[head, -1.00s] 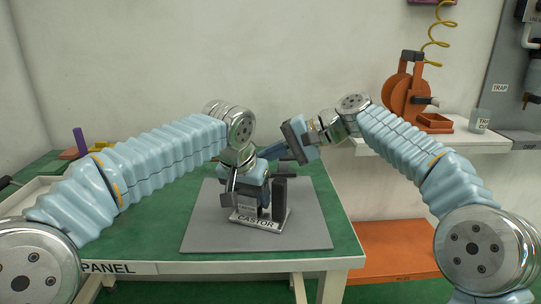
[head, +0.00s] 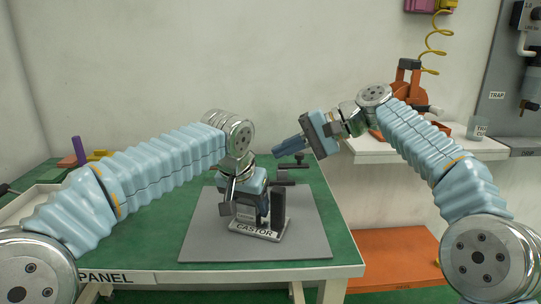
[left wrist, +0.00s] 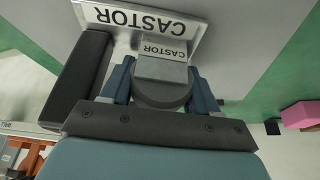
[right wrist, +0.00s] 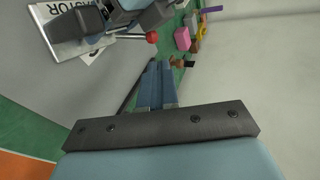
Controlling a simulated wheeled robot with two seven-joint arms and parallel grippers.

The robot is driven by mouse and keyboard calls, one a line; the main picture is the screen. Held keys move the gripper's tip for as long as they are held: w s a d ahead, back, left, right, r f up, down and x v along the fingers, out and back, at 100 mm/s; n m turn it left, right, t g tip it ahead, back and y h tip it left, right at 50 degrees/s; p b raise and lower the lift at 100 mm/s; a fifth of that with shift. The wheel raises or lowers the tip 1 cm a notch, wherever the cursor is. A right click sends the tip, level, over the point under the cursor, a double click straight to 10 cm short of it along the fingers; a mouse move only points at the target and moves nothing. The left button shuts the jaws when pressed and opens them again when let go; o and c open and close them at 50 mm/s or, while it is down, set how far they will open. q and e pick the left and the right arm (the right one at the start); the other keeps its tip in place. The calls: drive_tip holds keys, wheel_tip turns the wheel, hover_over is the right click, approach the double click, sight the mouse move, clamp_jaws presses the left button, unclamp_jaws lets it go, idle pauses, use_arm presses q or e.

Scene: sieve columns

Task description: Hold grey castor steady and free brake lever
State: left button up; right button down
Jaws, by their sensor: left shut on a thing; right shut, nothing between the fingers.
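The grey castor (left wrist: 163,92) sits on a metal base labelled CASTOR (head: 258,231) on the grey mat. My left gripper (left wrist: 163,82) is shut on the castor, with one blue finger on each side of it. In the head view my left gripper (head: 249,200) hides most of the castor. A thin rod with a red ball end, which looks like the brake lever (right wrist: 151,38), sticks out beside the castor in the right wrist view. My right gripper (head: 284,148) is shut and empty, raised behind and to the right of the castor; its fingers (right wrist: 157,72) are together, apart from the red ball.
A black upright block (head: 279,207) stands on the base beside the castor. The grey mat (head: 310,235) is clear around it on the green table (head: 325,185). Dark T-shaped handles (head: 291,161) lie behind. Coloured blocks (right wrist: 183,39) sit farther off. A shelf (head: 450,148) holds orange equipment.

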drive_tip(key=v, duration=0.7)
drive_tip(key=shift+d+r, duration=0.15)
drive_tip(key=shift+d, duration=0.1)
use_arm(q)
drive_tip(key=o, duration=1.4)
